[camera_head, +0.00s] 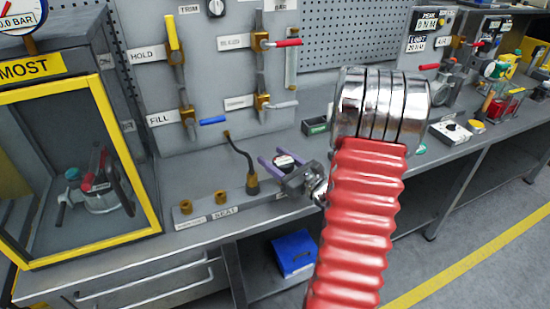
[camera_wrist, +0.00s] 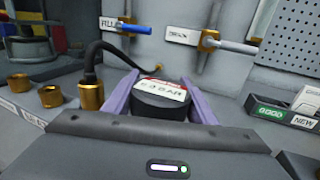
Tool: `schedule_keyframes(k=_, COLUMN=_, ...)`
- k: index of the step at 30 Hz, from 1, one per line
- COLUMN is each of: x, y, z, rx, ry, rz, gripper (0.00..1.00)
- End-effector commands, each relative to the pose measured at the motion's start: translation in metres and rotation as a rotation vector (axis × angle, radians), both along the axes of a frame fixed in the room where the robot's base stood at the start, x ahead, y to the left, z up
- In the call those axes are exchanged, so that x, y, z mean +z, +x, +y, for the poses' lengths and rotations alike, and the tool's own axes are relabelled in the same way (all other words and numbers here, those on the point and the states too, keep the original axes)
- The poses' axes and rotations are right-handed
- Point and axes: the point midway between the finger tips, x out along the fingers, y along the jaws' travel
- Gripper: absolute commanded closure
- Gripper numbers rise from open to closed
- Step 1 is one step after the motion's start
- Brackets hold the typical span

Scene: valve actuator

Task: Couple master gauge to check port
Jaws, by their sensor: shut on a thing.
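My gripper (camera_head: 280,167) has purple fingers and is low over the bench, right of the row of brass fittings. Its fingers are on either side of a short black round gauge with a white and red label (camera_wrist: 163,92), and it is shut on it. The gauge's underside is hidden, so I cannot tell whether it touches the bench. Two open brass fittings (camera_head: 186,207) (camera_head: 220,197) stand on a labelled strip. A third brass fitting (camera_head: 252,186) has a black hose (camera_head: 238,150) running to the panel. I cannot read which fitting is the check port.
A panel (camera_head: 205,70) with coloured valve levers stands behind. A yellow-framed cabinet (camera_head: 85,92) stands at left. A small dark box (camera_head: 315,126) marked NEW in the wrist view (camera_wrist: 285,115) sits right of my gripper. A blue bin (camera_head: 293,252) is below the bench.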

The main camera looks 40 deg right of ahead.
Motion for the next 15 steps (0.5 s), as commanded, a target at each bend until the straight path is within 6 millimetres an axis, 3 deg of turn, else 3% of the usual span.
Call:
schedule_keyframes(k=2, x=-0.0008, y=0.0001, z=-0.0002, rx=0.000, ry=-0.001, rz=-0.001, gripper=0.81)
schedule_keyframes(k=3, x=-0.0003, y=0.0001, z=-0.0002, rx=0.000, ry=-0.001, rz=-0.002, gripper=0.46)
schedule_keyframes(k=11, x=-0.0007, y=0.0000, z=0.0000, rx=0.000, ry=-0.001, rz=-0.001, gripper=0.28)
schedule_keyframes(k=15, x=-0.0008, y=0.0000, z=0.0000, rx=0.000, ry=-0.001, rz=-0.001, gripper=0.27)
